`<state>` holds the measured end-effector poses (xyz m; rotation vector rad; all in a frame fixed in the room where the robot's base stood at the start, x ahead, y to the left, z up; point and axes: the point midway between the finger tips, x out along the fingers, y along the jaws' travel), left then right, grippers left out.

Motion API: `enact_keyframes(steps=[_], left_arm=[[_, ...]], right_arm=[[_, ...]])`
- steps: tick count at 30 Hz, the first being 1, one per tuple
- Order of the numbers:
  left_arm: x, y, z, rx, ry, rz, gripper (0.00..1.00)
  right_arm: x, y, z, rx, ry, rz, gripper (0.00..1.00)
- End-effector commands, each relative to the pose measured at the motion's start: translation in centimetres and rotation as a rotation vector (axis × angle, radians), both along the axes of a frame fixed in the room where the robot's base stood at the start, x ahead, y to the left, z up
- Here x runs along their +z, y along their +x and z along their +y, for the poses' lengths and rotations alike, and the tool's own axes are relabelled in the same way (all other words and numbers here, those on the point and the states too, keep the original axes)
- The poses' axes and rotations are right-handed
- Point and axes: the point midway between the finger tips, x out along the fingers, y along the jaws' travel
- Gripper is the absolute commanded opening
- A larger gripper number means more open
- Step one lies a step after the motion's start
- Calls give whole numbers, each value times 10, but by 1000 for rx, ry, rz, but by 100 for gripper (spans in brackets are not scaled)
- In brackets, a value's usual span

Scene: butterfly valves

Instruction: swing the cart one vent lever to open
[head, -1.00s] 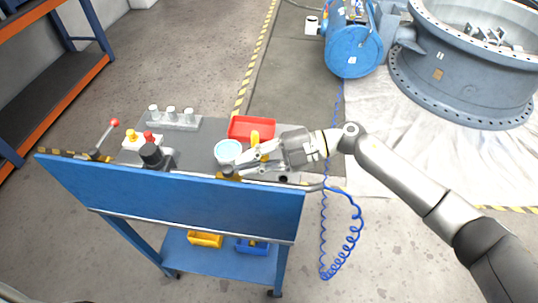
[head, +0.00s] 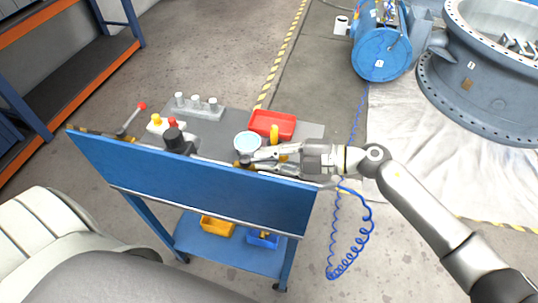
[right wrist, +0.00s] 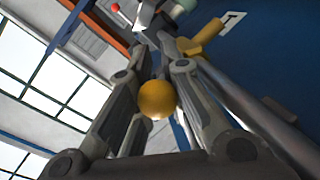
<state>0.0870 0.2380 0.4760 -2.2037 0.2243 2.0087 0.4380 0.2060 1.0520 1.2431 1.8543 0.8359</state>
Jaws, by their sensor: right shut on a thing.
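The blue cart, cart one (head: 200,185), stands at the middle left in the head view. My right gripper (head: 250,160) reaches in from the right, low over the cart top behind its blue panel. It is shut around a lever with a yellow ball knob; the knob (right wrist: 157,99) shows between the fingers in the right wrist view. I take this for the vent lever; the fingers hide most of its shaft, and its angle is hard to tell. A second yellow handle (right wrist: 203,37) with a white tag shows beyond the fingers. My left gripper is out of view.
A round pale-blue-faced gauge (head: 247,142) and a red tray (head: 272,124) sit close to the gripper. A red-knobbed lever (head: 134,117), push buttons (head: 156,121) and a black knob (head: 176,142) stand farther left. A coiled blue hose (head: 352,235) hangs at the right.

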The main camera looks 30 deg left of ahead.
Motion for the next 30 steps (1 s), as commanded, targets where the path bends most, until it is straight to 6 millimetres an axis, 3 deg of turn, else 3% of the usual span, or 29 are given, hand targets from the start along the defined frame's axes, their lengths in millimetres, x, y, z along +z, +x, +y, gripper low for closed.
enact_keyframes(steps=[2,3,8,19,30], left_arm=[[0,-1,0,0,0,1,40],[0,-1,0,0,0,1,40],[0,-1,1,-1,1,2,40],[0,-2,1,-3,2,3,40],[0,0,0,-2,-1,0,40]], right_arm=[[4,6,-3,-11,3,-3,0],[4,6,-3,-11,3,-3,13],[3,6,-3,-11,2,-3,31],[1,5,-8,-6,-1,-2,31],[14,19,-59,-12,-1,-3,31]])
